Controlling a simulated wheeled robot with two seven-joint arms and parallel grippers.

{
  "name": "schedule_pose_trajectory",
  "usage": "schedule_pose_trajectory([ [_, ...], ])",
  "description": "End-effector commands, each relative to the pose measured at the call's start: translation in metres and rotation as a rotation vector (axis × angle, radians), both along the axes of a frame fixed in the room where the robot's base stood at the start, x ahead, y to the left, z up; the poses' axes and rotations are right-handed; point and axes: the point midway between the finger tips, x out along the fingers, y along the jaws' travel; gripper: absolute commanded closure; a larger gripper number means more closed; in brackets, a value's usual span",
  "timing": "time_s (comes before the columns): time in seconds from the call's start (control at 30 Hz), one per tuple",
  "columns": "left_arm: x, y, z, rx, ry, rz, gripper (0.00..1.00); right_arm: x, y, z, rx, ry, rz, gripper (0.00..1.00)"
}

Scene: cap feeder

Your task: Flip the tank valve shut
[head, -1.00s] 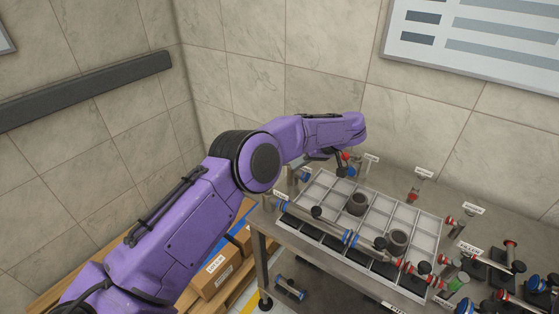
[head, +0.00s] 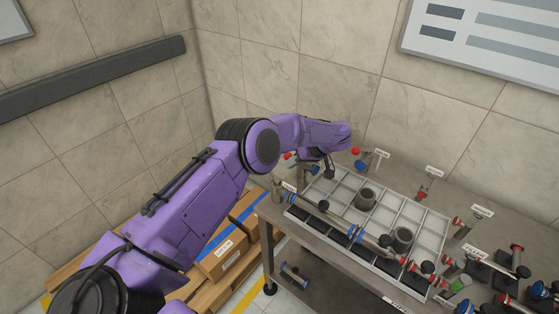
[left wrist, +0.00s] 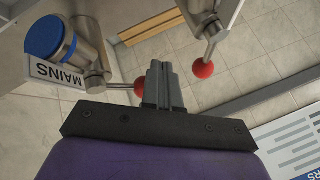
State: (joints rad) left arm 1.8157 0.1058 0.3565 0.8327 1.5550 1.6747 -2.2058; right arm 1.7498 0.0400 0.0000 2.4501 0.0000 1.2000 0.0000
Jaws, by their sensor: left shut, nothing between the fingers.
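No label that I can read says tank, so I cannot tell which valve is the tank valve. In the left wrist view, a pipe with a blue cap (left wrist: 45,40) carries a MAINS label (left wrist: 55,75). A lever with a red ball (left wrist: 140,86) is close to the left of my left gripper (left wrist: 163,70); I cannot tell if they touch. A second red ball (left wrist: 203,68) on a metal lever is to the right, apart from the fingers. The left gripper is shut and empty. In the head view its fingers are mostly hidden below my purple arm. My right gripper is not in view.
A grey divided tray (head: 420,215) with dark round parts (head: 366,198) stands on the metal table (head: 275,215). Several labelled pipes and valves crowd its edges, including one marked FILTER (head: 474,248). Cardboard boxes (head: 222,258) lie left of the table. The wall is close behind.

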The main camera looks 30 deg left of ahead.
Motion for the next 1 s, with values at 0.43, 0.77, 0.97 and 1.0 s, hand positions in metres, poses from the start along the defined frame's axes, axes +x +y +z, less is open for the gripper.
schedule_pose_trajectory([
  [0.43, -0.030, 0.033, 0.000, 0.000, -0.002, -0.001, 1.00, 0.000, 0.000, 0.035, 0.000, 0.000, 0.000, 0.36],
  [0.77, -0.031, 0.033, -0.002, 0.001, -0.003, 0.001, 1.00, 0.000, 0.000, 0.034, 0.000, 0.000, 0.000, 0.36],
  [0.97, -0.032, 0.036, -0.003, 0.000, -0.002, 0.040, 1.00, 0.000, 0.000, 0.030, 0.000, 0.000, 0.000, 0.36],
  [1.0, -0.032, 0.037, -0.003, 0.000, -0.001, 0.049, 1.00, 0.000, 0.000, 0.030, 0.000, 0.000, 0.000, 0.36],
])
